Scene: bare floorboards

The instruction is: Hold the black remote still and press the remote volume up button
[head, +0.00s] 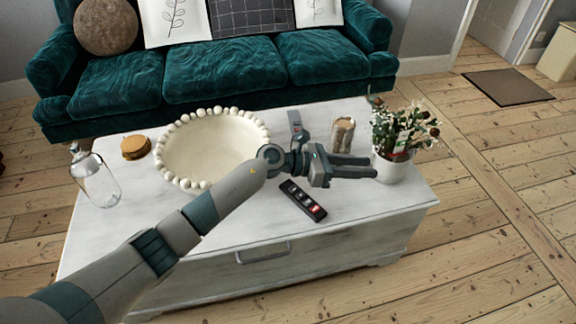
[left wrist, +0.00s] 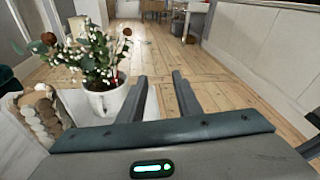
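The black remote (head: 303,201) lies flat on the white chest-like table, with light and red buttons showing on its upper face. I cannot tell which button is volume up. My left gripper (head: 374,166) is above the table, just beyond and to the right of the remote, pointing right towards the potted plant. In the left wrist view its two fingers (left wrist: 160,76) are apart with nothing between them. The remote does not show in that view. Nothing touches the remote that I can see. My right gripper is not in view.
The white table (head: 230,236) also holds a beaded bowl (head: 212,148), a glass bottle (head: 94,178), a round wooden item (head: 135,147), a grey device (head: 295,122), a wooden candle holder (head: 343,134) and a potted plant (head: 393,167). A green sofa (head: 225,70) stands behind.

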